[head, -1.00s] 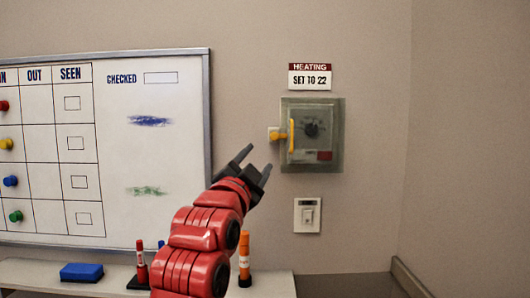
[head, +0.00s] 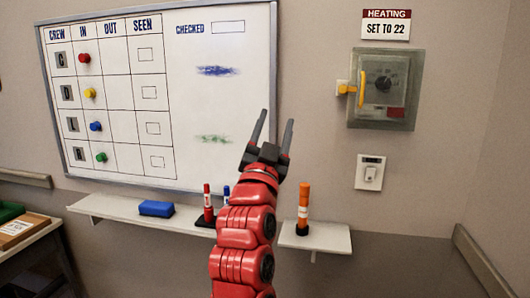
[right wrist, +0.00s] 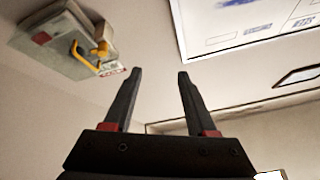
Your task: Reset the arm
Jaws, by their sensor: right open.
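My right arm is red and rises from the bottom middle of the head view. Its right gripper (head: 276,135) has dark fingers spread apart and nothing between them. It is in front of the lower right corner of the whiteboard (head: 222,110), left of the heating box and apart from it. In the right wrist view the right gripper (right wrist: 153,95) is also open and empty. My left gripper does not show.
A grey heating box (head: 411,105) with a yellow handle (head: 361,88) is on the wall, above a light switch (head: 370,172). A narrow shelf (head: 110,208) holds a blue eraser (head: 156,208), red marker (head: 207,199) and orange marker (head: 303,203). A table is at lower left.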

